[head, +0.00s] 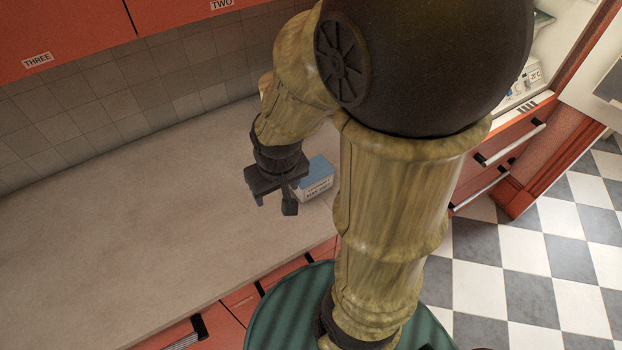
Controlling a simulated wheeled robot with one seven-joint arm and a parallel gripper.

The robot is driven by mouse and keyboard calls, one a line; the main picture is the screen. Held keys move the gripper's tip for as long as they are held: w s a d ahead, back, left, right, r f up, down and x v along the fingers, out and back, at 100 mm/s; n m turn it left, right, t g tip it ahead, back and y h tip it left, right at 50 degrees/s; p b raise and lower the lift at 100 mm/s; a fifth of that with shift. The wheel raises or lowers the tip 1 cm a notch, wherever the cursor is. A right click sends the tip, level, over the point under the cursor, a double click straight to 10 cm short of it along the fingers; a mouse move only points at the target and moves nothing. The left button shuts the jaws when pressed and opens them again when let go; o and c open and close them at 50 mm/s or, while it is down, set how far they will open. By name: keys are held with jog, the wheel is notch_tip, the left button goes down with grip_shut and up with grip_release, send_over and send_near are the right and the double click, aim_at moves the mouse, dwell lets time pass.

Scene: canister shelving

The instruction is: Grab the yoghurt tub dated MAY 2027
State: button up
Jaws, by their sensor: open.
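No yoghurt tub can be made out for certain, and no MAY 2027 date can be read. A small box-like item with a blue top and a white printed side (318,186) stands on the counter, partly hidden behind my arm; its print is too small to read. My gripper (275,204) is open and empty, pointing down over the counter just left of this item. Whether it touches the item cannot be told.
The beige counter (120,235) is bare to the left. Red wall cabinets marked THREE (38,61) and TWO (221,4) hang above the tiled wall. An open lit compartment (522,85) is at the upper right. My arm hides the middle.

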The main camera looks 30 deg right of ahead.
aim_at(295, 195)
jog(key=o, duration=0.6)
jog(key=f+n+g, duration=0.1)
jog(key=f, duration=0.1)
jog(key=w+f+n+g+h+b, duration=0.1)
jog(key=f+n, duration=0.1)
jog(key=f, duration=0.1)
jog(key=f+n+g+h, duration=0.1)
jog(key=f+g, duration=0.1)
jog(key=shift+w+a+f+n, duration=0.2)
jog(key=shift+w+f+n, duration=0.1)
jog(key=shift+f, duration=0.1)
jog(key=shift+c, duration=0.2)
jog(key=w+f+n+h, duration=0.2)
jog(key=f+n+h, duration=0.1)
jog(key=w+f+n+g+h+b, duration=0.1)
jog(key=f+n+h, duration=0.2)
jog(key=h, duration=0.1)
jog(key=w+f+n+h+b, duration=0.1)
jog(key=w+f+n+h, duration=0.1)
jog(key=f+n+h, duration=0.1)
jog(key=shift+w+d+f+g+h, duration=0.2)
jog(key=shift+w+d+g+h, duration=0.1)
jog(key=shift+d, duration=0.1)
jog(key=w+a+n+t+h, duration=0.1)
jog(key=w+a+f+n+t+h, duration=0.1)
jog(key=w+n+h, duration=0.1)
jog(key=w+a+n+t+h+b, duration=0.1)
jog(key=n+t+h, duration=0.1)
jog(key=shift+w+f, duration=0.2)
jog(key=shift+f, duration=0.1)
